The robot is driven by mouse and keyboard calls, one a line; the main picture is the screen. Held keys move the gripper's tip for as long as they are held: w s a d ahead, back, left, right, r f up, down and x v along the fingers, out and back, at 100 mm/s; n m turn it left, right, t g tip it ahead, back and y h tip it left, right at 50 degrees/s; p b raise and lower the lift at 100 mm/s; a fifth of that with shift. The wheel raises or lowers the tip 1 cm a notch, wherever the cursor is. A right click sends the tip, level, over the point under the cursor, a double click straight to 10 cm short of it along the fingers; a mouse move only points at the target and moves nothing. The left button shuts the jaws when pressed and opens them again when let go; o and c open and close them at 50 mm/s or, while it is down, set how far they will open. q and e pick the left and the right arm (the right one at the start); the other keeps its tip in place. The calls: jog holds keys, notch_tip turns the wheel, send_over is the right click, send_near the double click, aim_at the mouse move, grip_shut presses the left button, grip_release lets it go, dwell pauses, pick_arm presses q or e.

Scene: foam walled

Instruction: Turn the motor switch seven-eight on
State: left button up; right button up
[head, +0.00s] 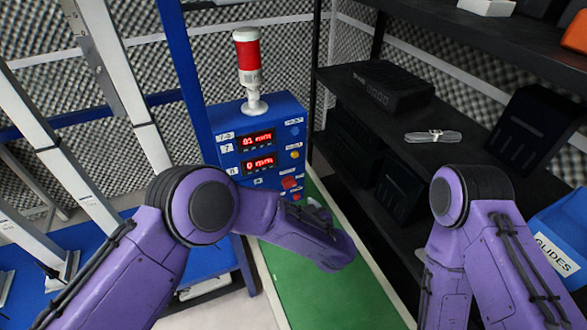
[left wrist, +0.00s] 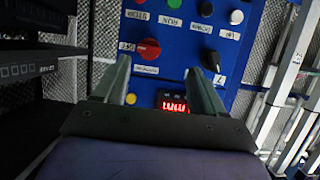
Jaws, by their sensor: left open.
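The blue control box (head: 262,135) stands left of centre in the head view, with two lit red displays on its face. In the left wrist view its panel (left wrist: 175,62) fills the middle, with a red knob (left wrist: 148,49) and a black knob (left wrist: 211,60) among labelled controls. The labels are too small or tilted to tell surely which one is switch seven-eight. My left gripper (left wrist: 157,68) is open and empty, its fingertips on either side of the red knob's area. Contact cannot be told. In the head view the left hand (head: 318,222) partly hides the box's lower right. My right gripper is out of view.
A red and white signal lamp (head: 248,62) stands on the box. Dark shelves (head: 460,75) with black cases rise on the right. White and blue frames (head: 100,160) stand left. A green floor strip (head: 325,285) runs between. A blue bin (head: 565,235) is at right.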

aim_at(291, 185)
pick_arm(q)
jog(key=w+b, duration=0.1)
jog(key=w, duration=0.1)
jog(key=w+a+f+b, duration=0.1)
jog(key=w, duration=0.2)
jog(key=w+b, duration=0.2)
jog(key=w, duration=0.1)
jog(key=shift+w+a+f, duration=0.15)
jog(key=shift+a+f, duration=0.05)
jog(key=shift+f, duration=0.05)
jog(key=shift+w+a, duration=0.25)
jog(key=shift+w, duration=0.3)
jog(key=c, duration=1.1)
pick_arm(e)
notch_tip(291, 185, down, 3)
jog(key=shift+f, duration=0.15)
